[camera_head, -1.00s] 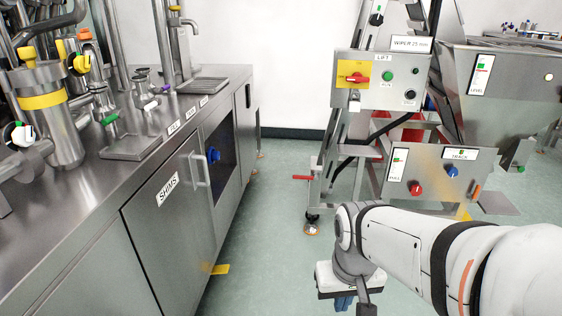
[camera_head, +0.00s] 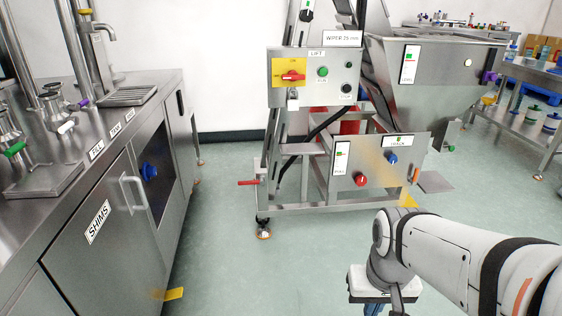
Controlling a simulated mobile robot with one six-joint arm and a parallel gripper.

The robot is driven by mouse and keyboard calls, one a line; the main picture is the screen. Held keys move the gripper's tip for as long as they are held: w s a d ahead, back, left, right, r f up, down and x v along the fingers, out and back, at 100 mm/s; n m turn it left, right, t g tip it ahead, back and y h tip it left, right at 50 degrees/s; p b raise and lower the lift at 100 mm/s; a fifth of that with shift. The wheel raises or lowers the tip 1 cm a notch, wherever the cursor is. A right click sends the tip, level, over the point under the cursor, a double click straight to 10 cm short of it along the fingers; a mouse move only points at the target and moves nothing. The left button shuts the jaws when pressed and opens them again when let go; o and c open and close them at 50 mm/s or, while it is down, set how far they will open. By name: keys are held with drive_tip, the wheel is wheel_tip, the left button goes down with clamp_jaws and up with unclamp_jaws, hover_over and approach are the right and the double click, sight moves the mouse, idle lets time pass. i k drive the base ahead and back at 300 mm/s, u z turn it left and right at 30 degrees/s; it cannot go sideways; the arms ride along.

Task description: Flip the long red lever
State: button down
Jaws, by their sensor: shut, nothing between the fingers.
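A thin red lever (camera_head: 248,183) sticks out to the left from the lower left leg of the metal cap elevator frame, a little above its caster foot (camera_head: 263,235). It lies about level. A short red rotary handle (camera_head: 293,76) sits on a yellow plate of the LIFT panel above. My gripper (camera_head: 373,309) points down at the bottom of the view, to the right of and nearer than the red lever, well apart from it. Its blue fingertips are shut and empty, and the bottom edge of the picture cuts them off.
A steel counter (camera_head: 105,120) with a SHIMS cabinet (camera_head: 95,225) runs along the left. A lower panel holds a red knob (camera_head: 360,179) and a blue knob (camera_head: 391,159). A shelf unit (camera_head: 515,115) stands at the right. Green floor (camera_head: 220,255) is clear between counter and elevator.

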sight(262, 181)
drive_tip(key=z, duration=0.1)
drive_tip(key=i, duration=1)
drive_tip(key=z, duration=0.05)
